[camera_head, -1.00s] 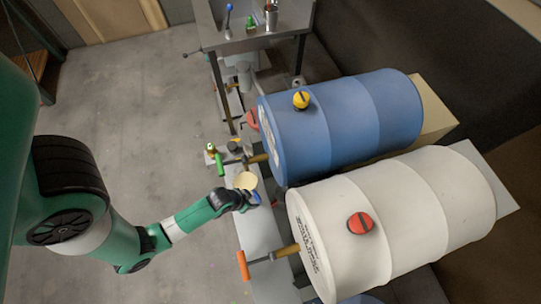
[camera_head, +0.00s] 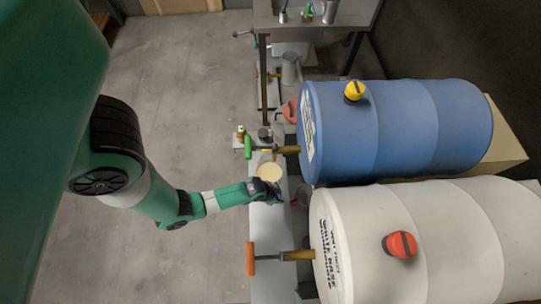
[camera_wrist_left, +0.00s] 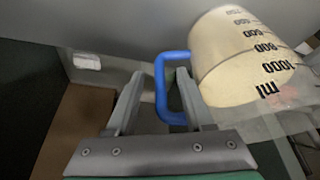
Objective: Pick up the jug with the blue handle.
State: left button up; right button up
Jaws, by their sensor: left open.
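The jug (camera_wrist_left: 235,70) is a cream measuring jug with black markings and a blue handle (camera_wrist_left: 160,85). In the left wrist view its handle lies between the two open fingers of my left gripper (camera_wrist_left: 155,95), near their tips. I cannot tell whether either finger touches it. In the head view the jug (camera_head: 270,172) stands on the grey ledge (camera_head: 268,225) in front of the drums, and my left gripper (camera_head: 272,192) is right beside it, hiding most of the handle. My right gripper is not in view.
A blue drum (camera_head: 400,130) and a white drum (camera_head: 440,240) lie on their sides to the right. A metal table (camera_head: 335,22) stands at the back. The floor on the left is clear.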

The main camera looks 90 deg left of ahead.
pick_arm(q)
jog(key=shift+w+f, duration=0.15)
jog(key=shift+f, duration=0.3)
grip_shut()
jog(key=shift+a+r, duration=0.1)
jog(key=shift+r, duration=0.05)
dwell(0.9)
